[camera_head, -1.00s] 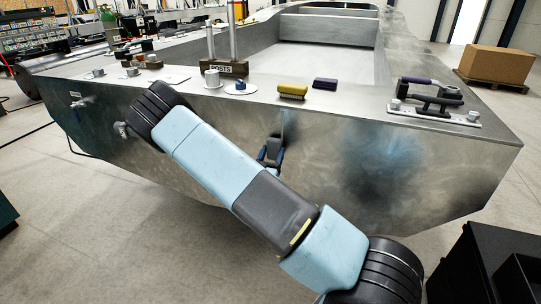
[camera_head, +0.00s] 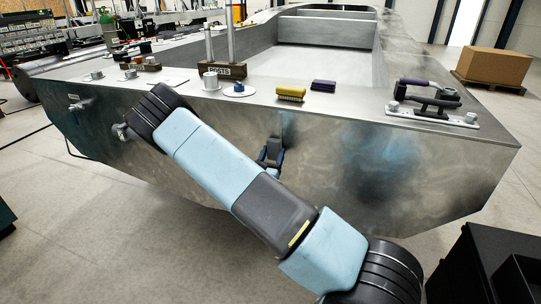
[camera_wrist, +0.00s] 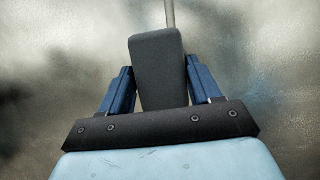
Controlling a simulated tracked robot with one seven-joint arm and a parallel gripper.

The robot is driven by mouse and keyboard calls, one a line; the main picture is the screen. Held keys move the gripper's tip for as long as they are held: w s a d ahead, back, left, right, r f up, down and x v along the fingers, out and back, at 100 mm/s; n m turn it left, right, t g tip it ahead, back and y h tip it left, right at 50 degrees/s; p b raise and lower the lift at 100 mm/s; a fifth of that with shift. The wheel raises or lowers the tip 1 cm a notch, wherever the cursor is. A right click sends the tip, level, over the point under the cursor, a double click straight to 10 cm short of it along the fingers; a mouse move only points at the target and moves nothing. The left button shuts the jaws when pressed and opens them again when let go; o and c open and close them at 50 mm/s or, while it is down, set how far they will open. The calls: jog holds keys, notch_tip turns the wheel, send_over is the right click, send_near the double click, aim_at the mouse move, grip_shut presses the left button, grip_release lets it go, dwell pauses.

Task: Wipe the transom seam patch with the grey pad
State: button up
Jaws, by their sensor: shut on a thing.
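My gripper (camera_wrist: 158,92) is shut on the grey pad (camera_wrist: 157,60), a dark grey block between two blue fingers in the wrist view. In the head view my gripper (camera_head: 270,157) is small and partly behind my arm, in front of the boat's metal transom (camera_head: 325,150). A thin pale vertical seam (camera_wrist: 170,13) runs up from behind the pad in the wrist view; it also shows above the gripper in the head view (camera_head: 283,122). The patch itself is not clearly told apart. I cannot tell whether the pad touches the metal.
Dark and bluish smudges (camera_head: 380,165) mark the metal at right. A black box (camera_head: 485,265) stands at lower right.

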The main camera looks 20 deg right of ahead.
jog(key=s+d, duration=0.2)
jog(key=d, duration=0.1)
dwell(0.4)
jog(key=shift+a, duration=0.1)
jog(key=shift+w+a+r, duration=0.1)
jog(key=shift+w+a, duration=1.2)
jog(key=shift+a, duration=0.15)
jog(key=shift+c, duration=0.4)
jog(key=shift+s+a, duration=0.55)
jog(key=shift+s, duration=0.25)
jog(key=shift+s+a, duration=0.6)
jog(key=shift+s, duration=0.25)
jog(key=shift+s+a, duration=0.55)
jog(key=shift+s, duration=0.25)
jog(key=shift+s+a, duration=0.45)
jog(key=shift+s, duration=0.2)
jog(key=shift+s+a, duration=0.45)
jog(key=shift+s, duration=0.15)
